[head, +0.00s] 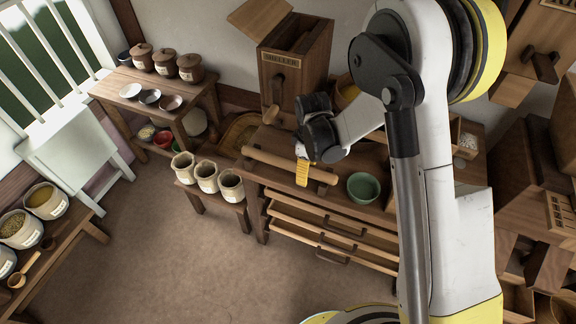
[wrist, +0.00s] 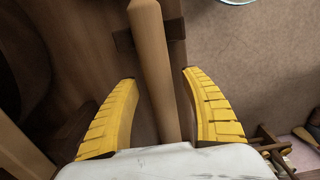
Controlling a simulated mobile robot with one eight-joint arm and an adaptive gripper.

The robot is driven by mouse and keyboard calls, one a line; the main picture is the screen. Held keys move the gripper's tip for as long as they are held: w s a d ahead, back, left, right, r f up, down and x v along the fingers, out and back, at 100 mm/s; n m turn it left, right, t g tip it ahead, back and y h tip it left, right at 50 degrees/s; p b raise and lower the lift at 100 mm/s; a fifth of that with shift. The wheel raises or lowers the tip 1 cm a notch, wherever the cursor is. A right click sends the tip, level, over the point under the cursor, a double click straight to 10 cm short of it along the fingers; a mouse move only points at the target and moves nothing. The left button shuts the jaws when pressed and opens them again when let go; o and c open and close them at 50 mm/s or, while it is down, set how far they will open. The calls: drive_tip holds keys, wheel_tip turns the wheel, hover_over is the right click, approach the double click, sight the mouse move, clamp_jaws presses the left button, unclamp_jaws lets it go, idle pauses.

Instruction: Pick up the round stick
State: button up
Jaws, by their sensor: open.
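The round stick (head: 273,162) is a pale wooden rod lying along the front of the wooden bench top in the head view. In the wrist view the round stick (wrist: 153,55) runs from the top edge down between the two yellow fingers, with a dark wooden support under it. My gripper (wrist: 159,77) is open, one finger on each side of the stick, with gaps between. In the head view my gripper (head: 302,173) is over the right part of the stick, and only one yellow finger shows clearly. The stick's near end is hidden by the gripper's body in the wrist view.
A green bowl (head: 364,187) stands right of the stick on the bench. A tall wooden box (head: 292,62) stands behind. Partly open drawers (head: 330,236) jut out below. Several labelled jars (head: 207,176) stand on a low stand to the left. The floor (head: 170,255) in front is clear.

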clamp_jaws()
wheel_tip(320, 180, up, 10)
drive_tip(key=p, duration=0.4)
idle(0.3)
